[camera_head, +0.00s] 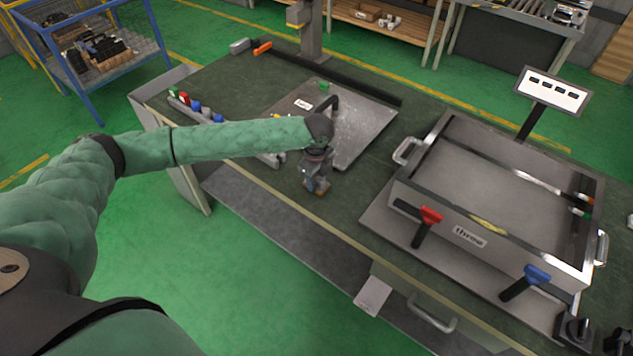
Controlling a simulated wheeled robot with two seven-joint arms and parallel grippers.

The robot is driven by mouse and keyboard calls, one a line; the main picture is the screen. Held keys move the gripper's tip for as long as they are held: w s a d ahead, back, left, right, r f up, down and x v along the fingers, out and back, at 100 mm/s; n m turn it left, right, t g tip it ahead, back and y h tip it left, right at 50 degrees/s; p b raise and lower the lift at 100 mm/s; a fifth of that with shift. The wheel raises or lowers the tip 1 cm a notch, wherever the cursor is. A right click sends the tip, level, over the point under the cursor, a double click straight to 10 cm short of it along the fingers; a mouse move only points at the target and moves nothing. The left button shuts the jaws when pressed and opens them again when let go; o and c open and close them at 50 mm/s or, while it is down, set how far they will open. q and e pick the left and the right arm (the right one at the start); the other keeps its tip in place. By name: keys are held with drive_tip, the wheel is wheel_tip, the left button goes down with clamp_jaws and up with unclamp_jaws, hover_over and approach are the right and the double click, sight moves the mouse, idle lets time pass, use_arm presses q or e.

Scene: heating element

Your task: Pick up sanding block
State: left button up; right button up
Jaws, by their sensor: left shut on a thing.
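My left arm reaches in from the left over the dark green worktable. My left gripper (316,184) points down near the table's front edge and is shut on a small brown block (319,190), which looks like the sanding block. The block is mostly hidden by the fingers, and I cannot tell whether it still touches the tabletop. My right gripper is not in view.
A metal plate (370,127) lies behind my left gripper. To the right stands a large metal tray (484,222) with red (430,214) and blue (537,273) handled clamps. A row of coloured pieces (195,105) lies at the table's left. Bare tabletop (350,215) lies between gripper and tray.

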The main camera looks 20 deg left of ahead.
use_arm(q)
drive_tip(key=shift+r, duration=0.2)
drive_tip(key=shift+r+b, duration=0.25)
drive_tip(key=shift+b, duration=0.2)
wheel_tip(320, 180, up, 2)
drive_tip(key=shift+r+b, duration=0.2)
drive_tip(key=shift+b, duration=0.65)
drive_tip(key=s+d+r+b, duration=0.4)
drive_tip(key=s+d+r, duration=0.3)
drive_tip(key=s+d, duration=0.1)
drive_tip(key=shift+d+r, duration=0.2)
drive_tip(key=shift+r, duration=0.2)
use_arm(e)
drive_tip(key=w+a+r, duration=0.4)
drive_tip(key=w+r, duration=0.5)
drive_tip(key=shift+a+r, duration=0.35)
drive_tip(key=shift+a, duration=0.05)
